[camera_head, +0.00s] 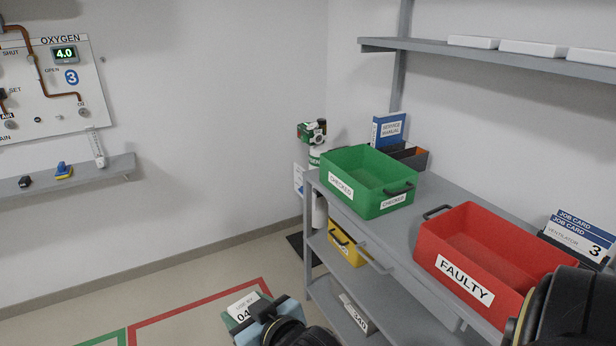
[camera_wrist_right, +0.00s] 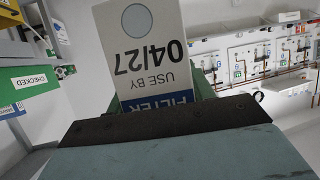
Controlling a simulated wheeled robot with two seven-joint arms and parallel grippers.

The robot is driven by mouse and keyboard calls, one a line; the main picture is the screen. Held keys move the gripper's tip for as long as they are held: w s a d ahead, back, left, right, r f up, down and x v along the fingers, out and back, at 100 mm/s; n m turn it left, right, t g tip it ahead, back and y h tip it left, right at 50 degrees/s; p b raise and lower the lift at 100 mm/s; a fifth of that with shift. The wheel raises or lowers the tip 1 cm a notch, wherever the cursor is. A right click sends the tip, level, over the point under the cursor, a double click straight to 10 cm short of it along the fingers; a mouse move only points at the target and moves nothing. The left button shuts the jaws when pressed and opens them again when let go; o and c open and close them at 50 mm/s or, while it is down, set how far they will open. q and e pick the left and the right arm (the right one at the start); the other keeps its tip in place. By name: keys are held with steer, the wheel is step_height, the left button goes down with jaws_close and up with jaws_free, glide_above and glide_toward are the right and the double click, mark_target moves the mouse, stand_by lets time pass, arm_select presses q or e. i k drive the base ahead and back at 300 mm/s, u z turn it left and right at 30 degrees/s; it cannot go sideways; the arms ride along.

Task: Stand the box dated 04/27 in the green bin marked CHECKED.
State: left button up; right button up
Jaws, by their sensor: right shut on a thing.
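The box dated 04/27 (camera_wrist_right: 155,55) is white with a blue FILTER band, a round hole and "USE BY 04/27", upside down in the right wrist view. In the head view its label (camera_head: 242,303) shows at the bottom, partly covered by my right gripper (camera_head: 264,312). That gripper is shut on the box and holds it over the floor, left of the trolley. The green bin (camera_head: 358,188) marked CHECKED stands on the trolley top, up and right of the gripper; its visible inside looks empty. It also shows at the left of the right wrist view (camera_wrist_right: 30,82). My left gripper is not in view.
A red FAULTY bin (camera_head: 448,264) stands nearer on the trolley (camera_head: 405,262). A yellow bin (camera_head: 345,245) sits on the shelf below. A blue service manual (camera_head: 389,130) and dark tray stand behind the green bin. The floor to the left is clear.

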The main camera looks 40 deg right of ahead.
mark_target(361, 182)
steer(key=z, duration=0.3)
steer(key=i, duration=1.6)
steer(key=z, duration=0.75)
